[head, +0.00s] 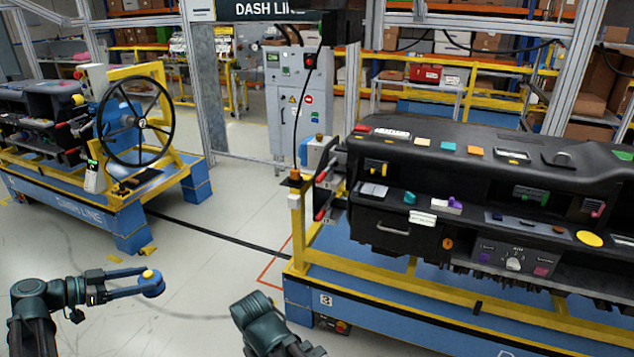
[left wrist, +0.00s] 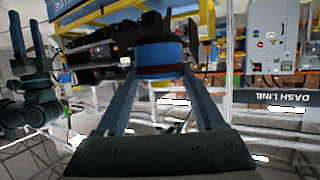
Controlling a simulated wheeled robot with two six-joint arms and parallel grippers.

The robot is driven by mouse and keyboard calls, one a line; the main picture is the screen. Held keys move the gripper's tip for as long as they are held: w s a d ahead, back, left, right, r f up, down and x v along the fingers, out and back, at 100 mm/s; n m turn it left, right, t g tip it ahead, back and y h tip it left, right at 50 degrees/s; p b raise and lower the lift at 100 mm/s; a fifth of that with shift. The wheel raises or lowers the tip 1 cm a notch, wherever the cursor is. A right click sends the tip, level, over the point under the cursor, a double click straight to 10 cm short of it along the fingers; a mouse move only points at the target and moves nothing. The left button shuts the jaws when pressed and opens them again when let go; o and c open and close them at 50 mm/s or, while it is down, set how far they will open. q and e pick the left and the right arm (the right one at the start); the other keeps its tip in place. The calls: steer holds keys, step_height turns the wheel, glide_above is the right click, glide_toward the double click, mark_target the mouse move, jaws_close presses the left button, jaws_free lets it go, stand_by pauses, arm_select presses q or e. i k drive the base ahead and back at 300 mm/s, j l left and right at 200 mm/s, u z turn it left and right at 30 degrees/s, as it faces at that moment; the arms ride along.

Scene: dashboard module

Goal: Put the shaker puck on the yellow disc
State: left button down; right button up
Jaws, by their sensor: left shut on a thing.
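The shaker puck (head: 152,285) is a short blue cylinder with a yellow knob on top. My left gripper (head: 150,290) is shut on it at the lower left, over open floor. In the left wrist view the puck (left wrist: 160,55) sits between the two fingertips, with a dark red band around it. The yellow disc (head: 590,239) is flat and round on the dashboard's front ledge at the far right, bare and well apart from the puck. My right gripper (left wrist: 27,40) shows at the left of the left wrist view, its two fingers apart and empty.
The black dashboard module (head: 480,150) carries several coloured tiles, knobs and switches. It stands on a blue and yellow frame (head: 400,300). A second station with a steering wheel (head: 137,121) is at the left. Grey floor lies between the stations.

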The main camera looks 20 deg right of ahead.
mark_target(589, 238)
steer(key=l+z, duration=0.2)
steer(key=z, duration=0.55)
steer(key=l, duration=4.2)
steer(key=i+l, duration=0.15)
steer(key=l, duration=0.2)
steer(key=i+l, duration=0.15)
steer(key=l, duration=0.2)
